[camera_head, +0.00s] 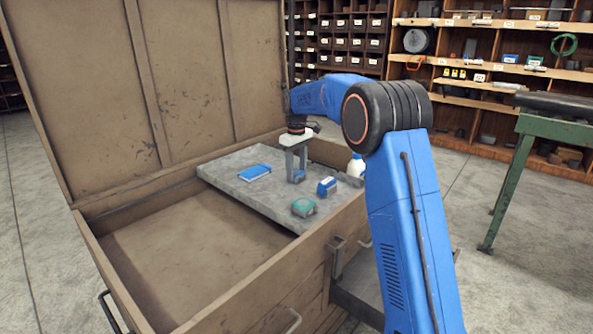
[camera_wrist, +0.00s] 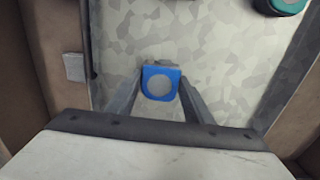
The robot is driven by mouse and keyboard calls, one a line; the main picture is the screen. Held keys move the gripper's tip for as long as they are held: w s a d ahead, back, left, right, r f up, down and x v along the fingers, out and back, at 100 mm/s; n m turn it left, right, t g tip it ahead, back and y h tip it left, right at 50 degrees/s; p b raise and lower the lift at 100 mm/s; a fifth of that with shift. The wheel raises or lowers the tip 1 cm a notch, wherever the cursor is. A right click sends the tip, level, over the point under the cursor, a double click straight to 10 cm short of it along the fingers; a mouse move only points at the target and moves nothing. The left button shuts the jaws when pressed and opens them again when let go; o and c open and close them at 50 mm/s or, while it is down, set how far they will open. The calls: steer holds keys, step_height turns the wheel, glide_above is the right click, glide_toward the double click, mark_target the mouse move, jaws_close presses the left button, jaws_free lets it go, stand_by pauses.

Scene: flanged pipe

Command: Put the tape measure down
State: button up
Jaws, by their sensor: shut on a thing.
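My gripper (camera_head: 297,163) is over the grey slab set in the wooden chest, fingers pointing down. It is shut on a small blue tape measure (camera_head: 299,174) with a grey round face. In the wrist view the tape measure (camera_wrist: 160,84) sits between the two fingertips (camera_wrist: 160,92). It is at or just above the slab; I cannot tell whether it touches. A green tape measure (camera_head: 304,207) lies on the slab nearer the front, and its edge shows in the wrist view (camera_wrist: 282,4).
The grey slab (camera_head: 235,178) also carries a flat blue item (camera_head: 255,172), a blue-and-white box (camera_head: 327,186) and a white bottle (camera_head: 356,166). The chest (camera_head: 180,235) is open and empty at left, its lid (camera_head: 100,85) upright. A green-legged bench (camera_head: 520,160) stands at right.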

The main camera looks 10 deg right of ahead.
mark_target(296, 172)
steer(key=o, duration=1.2)
step_height(296, 172, up, 11)
steer(key=s+d+r+m+t, duration=0.1)
steer(key=s+r, duration=0.2)
steer(key=s, duration=0.4)
steer(key=s+d+r+m, duration=0.1)
steer(key=s+d+r, duration=0.15)
steer(key=s, duration=0.45)
steer(key=s+d+m+t, duration=0.1)
steer(key=s+m+t, duration=0.1)
steer(key=s, duration=1.5)
steer(key=s+f+m, duration=0.1)
steer(key=s+f, duration=0.4)
steer(key=s, duration=0.3)
steer(key=s+d+f+m+t, duration=0.1)
steer(key=s+f, duration=0.5)
steer(key=s, duration=0.2)
steer(key=s+d+f+m, duration=0.1)
steer(key=s+f, duration=0.4)
steer(key=s, duration=0.4)
steer(key=shift+s+f+t, duration=0.1)
steer(key=shift+f+t, duration=0.05)
steer(key=shift+t, duration=0.25)
